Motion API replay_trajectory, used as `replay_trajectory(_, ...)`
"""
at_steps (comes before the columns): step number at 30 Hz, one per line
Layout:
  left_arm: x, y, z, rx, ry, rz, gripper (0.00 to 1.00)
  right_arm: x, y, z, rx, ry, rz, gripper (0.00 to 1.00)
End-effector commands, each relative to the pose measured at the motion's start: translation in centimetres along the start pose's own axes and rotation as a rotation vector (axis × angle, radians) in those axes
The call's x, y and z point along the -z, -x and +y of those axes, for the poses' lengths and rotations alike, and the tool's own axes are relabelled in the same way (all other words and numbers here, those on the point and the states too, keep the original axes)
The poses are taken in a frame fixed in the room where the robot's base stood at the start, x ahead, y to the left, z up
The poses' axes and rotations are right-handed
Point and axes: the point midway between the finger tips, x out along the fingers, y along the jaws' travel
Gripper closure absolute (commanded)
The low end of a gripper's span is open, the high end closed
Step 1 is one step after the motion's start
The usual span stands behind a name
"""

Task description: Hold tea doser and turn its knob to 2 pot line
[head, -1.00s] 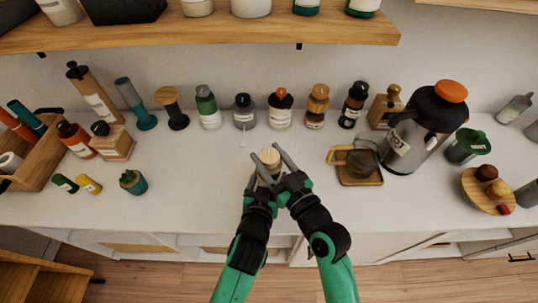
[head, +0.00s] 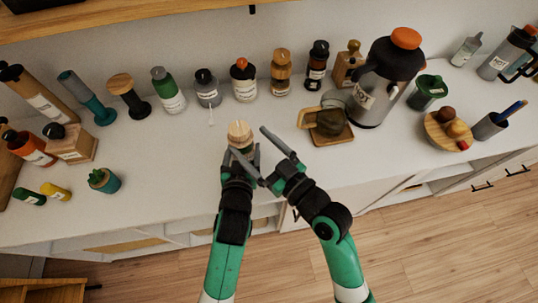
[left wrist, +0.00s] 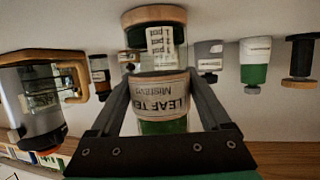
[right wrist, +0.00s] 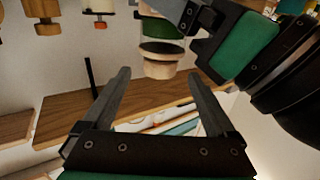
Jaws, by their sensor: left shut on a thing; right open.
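The tea doser (head: 240,131) stands upright near the counter's front, with a round wooden knob on top. In the left wrist view it (left wrist: 160,84) shows a "LEAF TEA" label, a green lower body and a line-marked strip on its dark upper part. My left gripper (head: 238,160) is shut on its body. My right gripper (head: 252,143) is open and empty, its fingers spread to the right of and before the doser. The right wrist view shows the doser's wooden knob (right wrist: 160,68) beyond the open fingers, apart from them. The knob's exact setting is too small to read.
A row of bottles and jars, including a white orange-topped jar (head: 243,82), stands behind the doser. A wooden tray (head: 340,139) with a dark pot and a large grey dispenser (head: 372,100) stand to the right. The counter left of the doser is clear up to a small potted plant (head: 104,181).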

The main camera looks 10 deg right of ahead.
Motion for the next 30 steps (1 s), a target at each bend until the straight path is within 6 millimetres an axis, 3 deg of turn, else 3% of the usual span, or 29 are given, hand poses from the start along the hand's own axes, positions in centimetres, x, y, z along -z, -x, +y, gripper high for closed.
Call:
replay_trajectory(3, -0.1, 0.0, 0.0, 0.001, 0.000, -0.004, 1.00, -0.1, 3.0, 0.1, -0.003, 0.000, 0.000, 0.08)
replay_trajectory(9, -0.2, 0.0, 0.0, 0.000, 0.000, -0.004, 1.00, 0.0, 5.8, 0.1, -0.001, -0.001, 0.000, 0.08)
replay_trajectory(24, -0.1, 0.0, 0.0, 0.000, 0.000, -0.004, 1.00, 0.0, 6.2, 0.0, 0.000, 0.000, 0.000, 0.08)
replay_trajectory(25, -0.1, 0.0, 0.0, 0.000, 0.000, -0.004, 0.14, 0.0, 6.2, 0.0, 0.000, 0.000, 0.000, 0.08)
replay_trajectory(27, -0.1, 0.0, 0.0, 0.000, 0.000, -0.003, 0.01, 0.0, 6.2, 0.0, 0.000, 0.000, 0.000, 0.08)
replay_trajectory(30, -0.1, 0.0, 0.0, 0.000, 0.000, -0.002, 0.00, 0.0, 6.2, 0.0, 0.000, 0.000, 0.000, 0.08)
